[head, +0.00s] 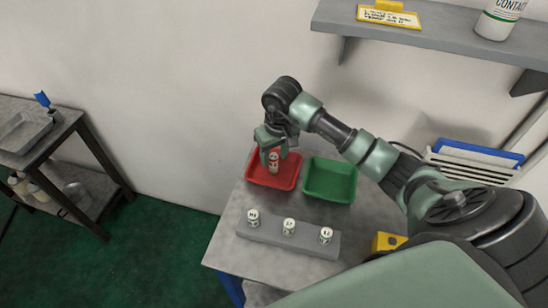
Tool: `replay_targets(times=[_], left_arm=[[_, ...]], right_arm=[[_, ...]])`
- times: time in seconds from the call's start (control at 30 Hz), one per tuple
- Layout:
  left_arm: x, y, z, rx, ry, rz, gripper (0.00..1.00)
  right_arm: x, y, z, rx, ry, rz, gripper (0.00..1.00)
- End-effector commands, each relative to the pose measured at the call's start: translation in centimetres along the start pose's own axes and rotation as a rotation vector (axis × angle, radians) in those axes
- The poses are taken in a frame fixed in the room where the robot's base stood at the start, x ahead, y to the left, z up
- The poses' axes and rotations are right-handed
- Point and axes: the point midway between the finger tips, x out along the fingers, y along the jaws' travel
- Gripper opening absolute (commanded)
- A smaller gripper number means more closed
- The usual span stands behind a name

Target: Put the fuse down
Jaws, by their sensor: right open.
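A fuse (273,163), a small pale cylinder with reddish markings, stands about upright at the red tray (259,180). Whether its base touches the tray floor is hard to tell at this size. My right gripper (274,151) is over the red tray, its fingers open on either side of the fuse's upper part. My left gripper is out of view.
A green tray (330,181) stands empty right of the red one. In front, a grey block (268,236) holds several similar cylinders. A yellow object (388,242) sits at the table's right. A shelf (440,40) hangs above; a side table (50,140) stands far left.

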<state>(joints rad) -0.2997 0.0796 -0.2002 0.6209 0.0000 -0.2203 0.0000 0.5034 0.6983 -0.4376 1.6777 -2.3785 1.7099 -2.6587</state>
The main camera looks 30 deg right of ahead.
Motion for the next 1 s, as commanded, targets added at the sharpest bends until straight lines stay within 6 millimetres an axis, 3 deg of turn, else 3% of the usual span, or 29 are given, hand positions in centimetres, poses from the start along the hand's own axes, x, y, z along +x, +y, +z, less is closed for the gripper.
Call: replay_targets(times=[0.3, 0.5, 1.0], left_arm=[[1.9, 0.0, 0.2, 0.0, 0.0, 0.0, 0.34], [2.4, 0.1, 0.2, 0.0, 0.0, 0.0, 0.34], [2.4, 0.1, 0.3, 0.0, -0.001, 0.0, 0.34]], right_arm=[[-6.7, 0.1, -0.1, -0.002, 0.006, 0.004, 0.46], [-9.7, 0.0, 0.0, -0.002, 0.003, 0.001, 0.46], [-10.7, 0.0, 0.1, -0.001, -0.001, 0.0, 0.46]])
